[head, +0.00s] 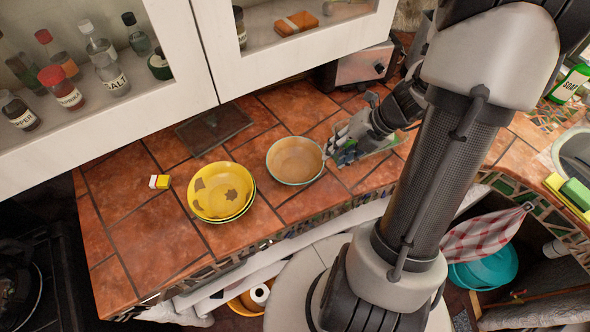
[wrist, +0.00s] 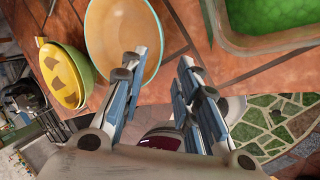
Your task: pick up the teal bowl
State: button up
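The teal bowl (head: 296,160) stands upright on the tiled counter, with a teal rim and a tan inside. In the wrist view the bowl (wrist: 112,35) fills the upper left middle. My gripper (head: 333,143) is at the bowl's right side in the head view. In the wrist view my gripper (wrist: 160,62) has its fingers apart with nothing held between them. The left finger overlaps the bowl's near right rim in the picture; the right finger is over bare tile. I cannot tell whether either finger touches the bowl.
Stacked yellow and green bowls (head: 222,191) stand left of the teal bowl. A clear tray with green contents (wrist: 262,22) lies right of my gripper in the wrist view. A small yellow-and-white box (head: 160,181) lies farther left. Wall cabinets (head: 190,85) hang above the counter's back.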

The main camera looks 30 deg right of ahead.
aim_at(321, 164)
jog(key=b+x, duration=0.4)
jog(key=x, duration=0.3)
jog(key=shift+a+f, duration=0.3)
jog(key=shift+r, duration=0.1)
grip_shut()
